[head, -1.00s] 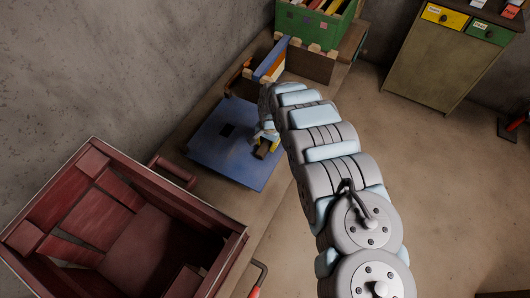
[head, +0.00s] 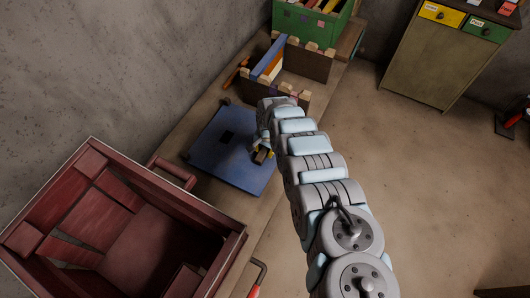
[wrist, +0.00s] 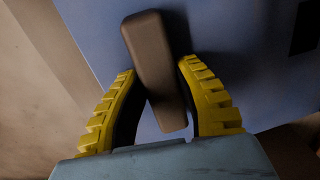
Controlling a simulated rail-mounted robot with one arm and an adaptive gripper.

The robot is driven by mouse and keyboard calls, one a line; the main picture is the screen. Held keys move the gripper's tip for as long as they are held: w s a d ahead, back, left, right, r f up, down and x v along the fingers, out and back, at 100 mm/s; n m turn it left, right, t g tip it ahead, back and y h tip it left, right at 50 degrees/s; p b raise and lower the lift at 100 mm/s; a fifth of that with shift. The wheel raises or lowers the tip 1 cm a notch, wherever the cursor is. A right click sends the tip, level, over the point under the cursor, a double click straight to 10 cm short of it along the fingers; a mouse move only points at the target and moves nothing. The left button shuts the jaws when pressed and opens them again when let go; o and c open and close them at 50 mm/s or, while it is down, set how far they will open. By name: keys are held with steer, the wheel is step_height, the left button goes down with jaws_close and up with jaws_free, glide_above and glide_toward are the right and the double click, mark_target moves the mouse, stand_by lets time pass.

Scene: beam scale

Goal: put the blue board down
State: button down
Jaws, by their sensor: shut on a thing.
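The blue board (head: 222,158) is a flat square panel with a dark square hole near its middle. In the head view it appears over the bench, between the red box and the notched wooden rack; I cannot tell whether it touches the bench. My gripper (head: 263,153) is at the board's right side. In the wrist view my gripper (wrist: 160,105) has its yellow ridged fingers on both sides of the board's brown handle (wrist: 158,65), shut on it. The blue board (wrist: 235,50) fills much of that view behind the handle.
The wooden bench (head: 262,208) runs along the concrete wall. A red box (head: 125,215) stands at the near left, close to the board. A notched rack (head: 300,62) holding upright boards and a green crate (head: 310,22) stand beyond. A drawer cabinet (head: 440,65) is at the back right.

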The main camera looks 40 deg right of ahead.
steer(key=shift+f, duration=0.85)
steer(key=c, duration=0.8)
jaws_free()
steer(key=shift+r, duration=0.1)
